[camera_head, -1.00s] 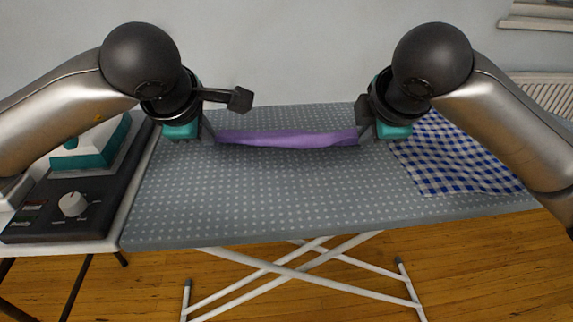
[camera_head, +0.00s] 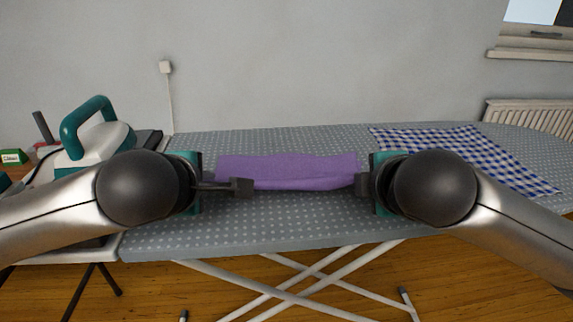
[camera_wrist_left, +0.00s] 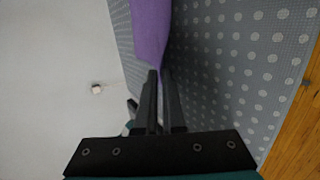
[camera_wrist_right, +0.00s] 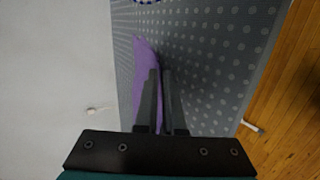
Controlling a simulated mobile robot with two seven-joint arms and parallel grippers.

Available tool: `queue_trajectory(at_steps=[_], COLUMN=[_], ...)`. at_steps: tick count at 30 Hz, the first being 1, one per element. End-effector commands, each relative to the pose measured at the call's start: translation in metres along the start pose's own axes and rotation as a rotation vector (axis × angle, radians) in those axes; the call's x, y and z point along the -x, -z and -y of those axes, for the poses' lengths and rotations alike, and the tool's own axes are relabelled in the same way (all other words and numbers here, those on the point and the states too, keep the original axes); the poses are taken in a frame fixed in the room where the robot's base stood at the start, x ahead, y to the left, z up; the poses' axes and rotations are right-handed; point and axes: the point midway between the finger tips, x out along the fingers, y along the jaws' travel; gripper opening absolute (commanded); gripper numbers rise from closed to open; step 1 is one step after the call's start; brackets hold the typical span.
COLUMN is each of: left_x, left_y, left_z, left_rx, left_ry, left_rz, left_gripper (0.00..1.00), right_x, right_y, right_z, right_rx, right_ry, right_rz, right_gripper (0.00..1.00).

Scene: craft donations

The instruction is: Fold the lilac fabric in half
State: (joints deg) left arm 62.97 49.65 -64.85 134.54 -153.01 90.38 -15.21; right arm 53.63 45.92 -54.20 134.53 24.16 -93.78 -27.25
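The lilac fabric (camera_head: 287,171) lies on the grey dotted ironing board, spread between my two grippers, with its near edge raised in a rounded fold. My left gripper (camera_head: 232,187) is at its near left corner. In the left wrist view the fingers (camera_wrist_left: 159,72) are close together with the fabric (camera_wrist_left: 150,30) narrowing to their tips. My right gripper (camera_head: 363,184) is at the near right corner. In the right wrist view its fingers (camera_wrist_right: 160,71) are close together on the fabric (camera_wrist_right: 145,60). The grippers partly hide the corners.
A blue checked cloth (camera_head: 465,150) lies on the ironing board (camera_head: 290,225) to the right. A teal and white iron (camera_head: 97,140) stands on a side table at the left. A wall is behind the board. The board is bare in front of the fabric.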

Motion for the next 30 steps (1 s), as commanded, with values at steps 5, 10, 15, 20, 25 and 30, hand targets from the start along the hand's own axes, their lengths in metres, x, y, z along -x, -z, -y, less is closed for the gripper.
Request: queue_trajectory(at_steps=[5,10,15,20,25,30], left_x=[0.000,0.000,0.002,0.020,0.044,0.068], left_y=[0.000,0.000,0.000,-0.001,-0.002,-0.003], left_z=[0.000,0.000,-0.002,-0.018,-0.031,-0.043], left_rx=[0.000,0.000,0.000,0.001,-0.001,-0.001], left_ry=[0.001,0.001,0.000,-0.004,-0.003,-0.004], left_rz=[-0.001,-0.001,0.000,0.002,0.002,0.002], left_gripper=[0.27,0.46,0.55,0.55,0.55,0.55], right_x=[0.000,0.000,0.002,0.020,0.044,0.068], right_y=[0.000,0.000,0.000,0.000,-0.001,-0.001], right_z=[0.000,0.000,-0.003,-0.018,-0.031,-0.043], right_rx=[0.000,0.000,0.000,-0.001,0.000,0.001], right_ry=[0.001,0.001,0.000,-0.005,-0.005,-0.005], right_rz=[0.001,0.001,0.000,-0.001,-0.003,-0.002], right_gripper=[0.27,0.46,0.55,0.55,0.55,0.55])
